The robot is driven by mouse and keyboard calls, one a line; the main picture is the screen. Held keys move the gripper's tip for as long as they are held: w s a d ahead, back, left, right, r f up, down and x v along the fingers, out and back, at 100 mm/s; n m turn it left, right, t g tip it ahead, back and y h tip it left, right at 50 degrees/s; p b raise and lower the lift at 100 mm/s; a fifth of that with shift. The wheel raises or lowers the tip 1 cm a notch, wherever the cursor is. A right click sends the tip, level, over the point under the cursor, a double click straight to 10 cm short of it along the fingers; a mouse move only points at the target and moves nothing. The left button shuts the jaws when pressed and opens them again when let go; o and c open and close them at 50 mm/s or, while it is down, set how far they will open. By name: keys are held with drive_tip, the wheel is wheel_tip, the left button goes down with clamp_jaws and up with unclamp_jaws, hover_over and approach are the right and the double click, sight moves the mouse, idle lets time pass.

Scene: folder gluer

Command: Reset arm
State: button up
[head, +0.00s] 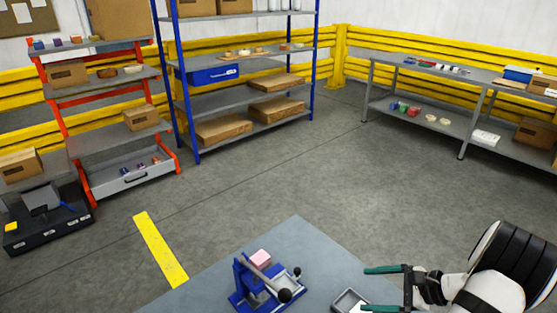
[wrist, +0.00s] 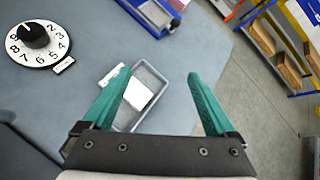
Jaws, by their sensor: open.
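My gripper (head: 382,288) is at the lower right in the head view, with green fingers spread apart and nothing between them. In the wrist view my gripper (wrist: 160,85) is open above a grey-blue table (wrist: 95,95). A grey tray (wrist: 150,72) lies below and between the fingers, with a white card-like piece (wrist: 138,93) in it. The tray (head: 350,296) also shows in the head view, left of the gripper. The blue folder gluer (head: 243,287), with a lever with a black knob and a pink block (head: 261,259), stands on the table.
A numbered dial with a black knob (wrist: 34,35) is at the upper left in the wrist view. Blue (head: 248,80) and orange (head: 115,103) shelving stands behind, with a grey bench (head: 425,118) at the right and yellow rails (head: 400,50).

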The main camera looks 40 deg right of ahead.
drive_tip(key=w+a+r+n+g, duration=0.25)
drive_tip(key=w+n, duration=0.25)
drive_tip(key=w, duration=0.3)
drive_tip(key=w+a+r+n+g, duration=0.1)
drive_tip(key=w+r+n, duration=0.35)
drive_tip(key=w, duration=0.35)
drive_tip(key=w+a+r+n, duration=0.1)
drive_tip(key=a+r+n, duration=0.1)
drive_tip(key=a, duration=0.3)
drive_tip(key=w+a+r+n+g, duration=0.1)
drive_tip(key=a+r, duration=0.1)
drive_tip(key=a, duration=0.3)
drive_tip(key=w+a+r+n+g, duration=0.1)
drive_tip(key=w+a+r+n, duration=0.1)
drive_tip(key=a, duration=0.4)
drive_tip(key=shift+n+y, duration=0.3)
drive_tip(key=shift+n, duration=0.05)
drive_tip(key=s+a+n+g+h, duration=0.1)
drive_tip(key=s+a+n+g, duration=0.3)
drive_tip(key=s+a, duration=1.6)
drive_tip(key=s+n, duration=0.1)
drive_tip(key=n, duration=0.1)
drive_tip(key=shift+r+n+h, duration=0.25)
drive_tip(key=shift+n+h, duration=0.05)
